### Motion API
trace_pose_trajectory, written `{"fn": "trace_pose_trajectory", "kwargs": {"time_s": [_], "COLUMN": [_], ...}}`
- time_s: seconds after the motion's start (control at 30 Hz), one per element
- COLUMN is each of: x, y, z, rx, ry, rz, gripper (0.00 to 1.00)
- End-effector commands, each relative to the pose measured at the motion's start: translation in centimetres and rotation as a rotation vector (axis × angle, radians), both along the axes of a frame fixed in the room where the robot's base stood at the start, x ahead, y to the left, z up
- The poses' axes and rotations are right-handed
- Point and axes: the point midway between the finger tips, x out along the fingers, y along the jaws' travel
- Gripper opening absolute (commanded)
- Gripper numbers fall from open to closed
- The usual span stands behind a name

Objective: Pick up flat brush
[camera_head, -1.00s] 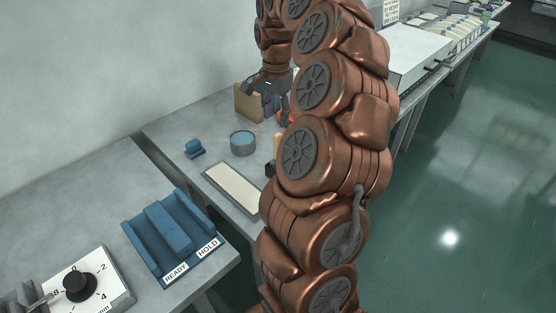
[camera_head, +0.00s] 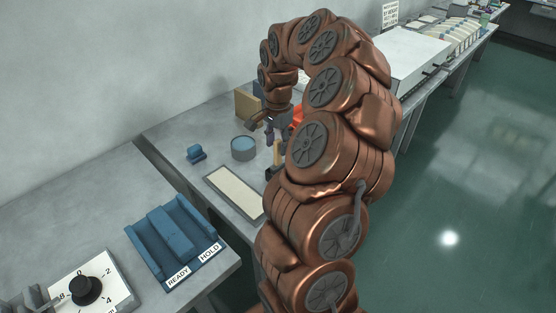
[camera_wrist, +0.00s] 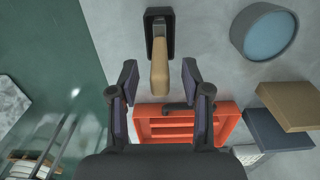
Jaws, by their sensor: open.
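The flat brush (camera_wrist: 160,72) shows in the wrist view as a pale wooden handle with a grey metal band, its far end in a small black holder (camera_wrist: 153,25). In the head view the brush's tan handle (camera_head: 277,152) stands above the black holder, partly beside my arm. My gripper (camera_wrist: 159,76) is open, its two dark fingers to the left and right of the handle's near end in the wrist view, with gaps on both sides. In the head view my gripper (camera_head: 267,126) is above and near the brush; its fingertips are partly hidden.
A round pot with blue contents (camera_head: 243,147) stands left of the brush. An orange tray (camera_wrist: 220,122) and a tan block (camera_wrist: 290,103) are close to my gripper. A blue object (camera_head: 196,153) and a pale framed panel (camera_head: 235,190) lie on the bench.

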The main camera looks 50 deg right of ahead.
Motion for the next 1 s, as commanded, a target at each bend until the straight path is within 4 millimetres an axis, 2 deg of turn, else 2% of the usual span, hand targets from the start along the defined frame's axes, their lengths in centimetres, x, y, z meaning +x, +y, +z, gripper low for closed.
{"fn": "trace_pose_trajectory", "kwargs": {"time_s": [0.23, 0.7, 1.0], "x": [-0.01, -0.01, -0.01], "y": [-0.04, -0.04, -0.04], "z": [-0.1, -0.07, -0.06], "rx": [-0.001, -0.001, -0.001], "ry": [-0.001, -0.001, -0.001], "rz": [-0.001, -0.001, -0.001], "gripper": [0.48, 0.0, 0.0]}}
